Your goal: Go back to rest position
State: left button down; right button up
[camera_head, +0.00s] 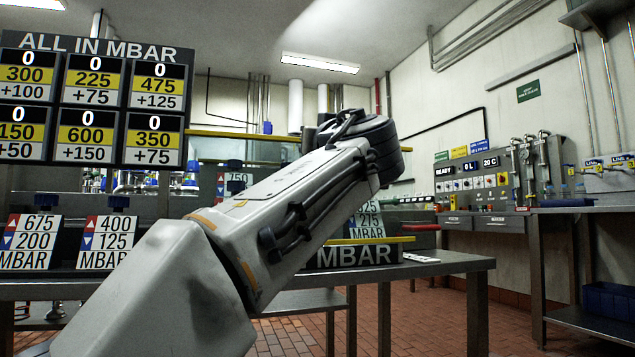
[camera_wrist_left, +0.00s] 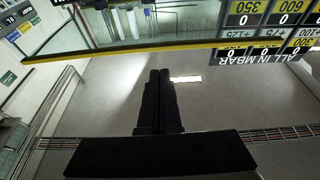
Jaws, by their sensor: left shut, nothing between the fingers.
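My left arm rises from the lower left of the head view and crosses the middle in front of the bench. Its far end is a dark joint, and the fingers cannot be made out there. In the left wrist view my left gripper (camera_wrist_left: 160,74) shows as two black fingers lying side by side. They are shut with nothing between them. The fingers stand against the plain ceiling and touch nothing visible. My right gripper is in neither view.
A board headed ALL IN MBAR (camera_head: 100,45) hangs at the upper left. Number cards (camera_head: 29,241) stand on the metal bench (camera_head: 440,262). A yellow-edged bar (camera_wrist_left: 150,47) crosses the left wrist view beyond the fingertips. A control panel (camera_head: 475,180) stands at the right wall. Brick floor is open between the benches.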

pick_arm(q)
jog(key=s+d+f+m+g+h+p, duration=0.1)
jog(key=d+f+m+g+h+p, duration=0.25)
jog(key=f+p, duration=0.45)
jog(key=s+d+f+m+g+h+p, duration=0.2)
jog(key=f+m+g+h+p, duration=0.25)
jog(key=f, duration=0.65)
jog(key=s+a+f+m+g+p, duration=0.2)
jog(key=s+f+g+p, duration=0.5)
jog(key=s, duration=0.7)
jog(key=s+a+f+m+g+p, duration=0.25)
jog(key=s+f+g+p, duration=0.2)
jog(key=s+f, duration=0.75)
jog(key=s+r+p, duration=0.1)
jog(key=r+p, duration=1.8)
jog(key=s+r+h+p, duration=0.1)
jog(key=s+r+p, duration=0.1)
jog(key=r+p, duration=1.7)
jog(key=shift+s+a+r+n+p, duration=0.15)
jog(key=shift+s+r+n+p, duration=0.1)
jog(key=shift+r+n+p, duration=0.3)
